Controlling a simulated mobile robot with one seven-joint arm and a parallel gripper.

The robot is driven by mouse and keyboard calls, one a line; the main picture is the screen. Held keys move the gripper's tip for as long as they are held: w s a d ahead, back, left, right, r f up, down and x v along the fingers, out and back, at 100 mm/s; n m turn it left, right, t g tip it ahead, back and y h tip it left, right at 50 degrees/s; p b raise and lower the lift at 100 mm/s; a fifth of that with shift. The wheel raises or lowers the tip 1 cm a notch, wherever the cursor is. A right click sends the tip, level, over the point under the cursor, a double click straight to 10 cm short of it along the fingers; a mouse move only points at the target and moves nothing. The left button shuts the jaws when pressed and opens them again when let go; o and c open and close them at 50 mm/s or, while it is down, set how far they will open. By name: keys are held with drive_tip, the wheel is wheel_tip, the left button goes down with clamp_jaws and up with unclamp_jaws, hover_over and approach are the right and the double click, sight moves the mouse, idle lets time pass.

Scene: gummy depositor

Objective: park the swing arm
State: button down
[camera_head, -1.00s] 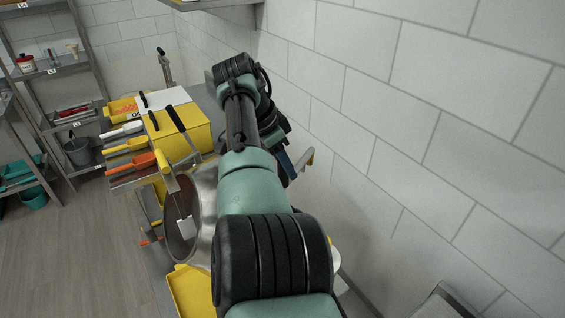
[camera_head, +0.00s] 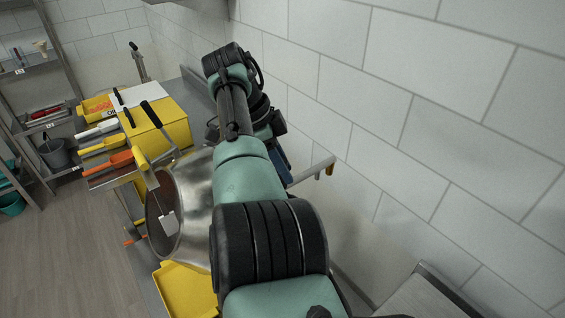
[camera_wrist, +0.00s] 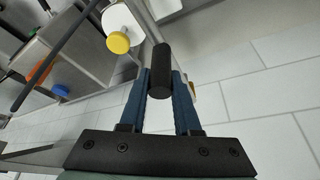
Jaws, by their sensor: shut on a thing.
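My gripper (camera_wrist: 161,82), with blue fingers, is shut on a black cylindrical handle (camera_wrist: 160,68) in the wrist view. The handle appears to belong to the swing arm; a grey metal bar lies behind it, but the joint is hidden. In the head view my arm covers most of the gripper, and only part of a blue finger (camera_head: 284,163) shows. A grey bar, seemingly the swing arm (camera_head: 309,174), sticks out to the right of it toward the wall, with an ochre tip. Its pivot and the handle are hidden there.
A steel pan or drum (camera_head: 192,205) stands left of my arm. A yellow box (camera_head: 160,128), scoops and a yellow tray (camera_head: 186,290) are nearby. The tiled wall (camera_head: 420,130) is close on the right. Shelves (camera_head: 45,125) stand at the far left, with open floor before them.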

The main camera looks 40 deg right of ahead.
drive_tip(key=shift+a+f, duration=0.2)
drive_tip(key=shift+a, duration=0.1)
drive_tip(key=c, duration=0.9)
unclamp_jaws()
drive_tip(key=shift+o, duration=1.4)
drive_tip(key=shift+w+a+r, duration=0.1)
drive_tip(key=shift+a+r, duration=0.05)
